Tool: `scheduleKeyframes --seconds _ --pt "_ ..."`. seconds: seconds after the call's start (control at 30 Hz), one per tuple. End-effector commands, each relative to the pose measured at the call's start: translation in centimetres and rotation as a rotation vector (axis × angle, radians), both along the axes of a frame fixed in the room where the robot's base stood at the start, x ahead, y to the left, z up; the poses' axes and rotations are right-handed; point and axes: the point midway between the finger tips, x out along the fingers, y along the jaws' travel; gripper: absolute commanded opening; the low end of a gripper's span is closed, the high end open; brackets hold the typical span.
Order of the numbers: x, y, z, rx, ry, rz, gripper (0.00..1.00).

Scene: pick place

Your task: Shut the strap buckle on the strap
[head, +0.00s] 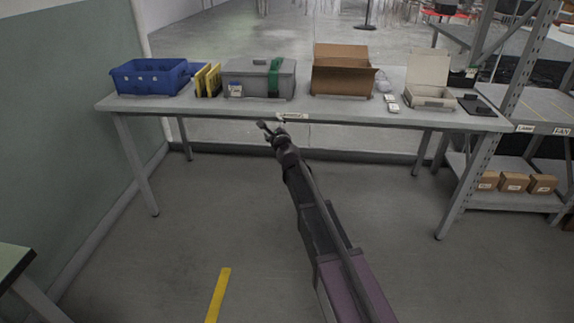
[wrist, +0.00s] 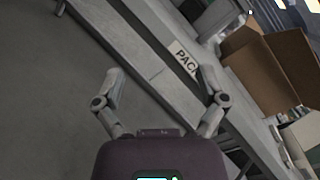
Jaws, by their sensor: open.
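A green strap (head: 274,78) runs over the right part of a grey lidded box (head: 247,78) on the table. A buckle on the strap is too small to make out. My gripper (head: 268,127) is open and empty, in front of the table's front edge and below the grey box in the head view. In the wrist view my gripper (wrist: 162,80) shows its two fingers spread wide, with the table edge beyond them. Part of the grey box (wrist: 219,16) shows at the top of the wrist view; the strap is not clear there.
The table (head: 190,108) also holds a blue bin (head: 150,78), yellow upright pieces (head: 207,80), an open cardboard box (head: 342,74) and an open pale box (head: 428,95). A shelf rack (head: 505,100) stands at the right. The floor before the table is clear.

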Motion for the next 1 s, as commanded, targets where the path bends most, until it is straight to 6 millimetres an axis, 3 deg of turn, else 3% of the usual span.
scheduleKeyframes --seconds 0.5,1.0 --pt "-5.2 -2.7 -4.2 -0.449 -0.025 0.213 0.91" --pt "-9.1 -5.3 -7.8 -0.749 -0.022 0.373 0.91"
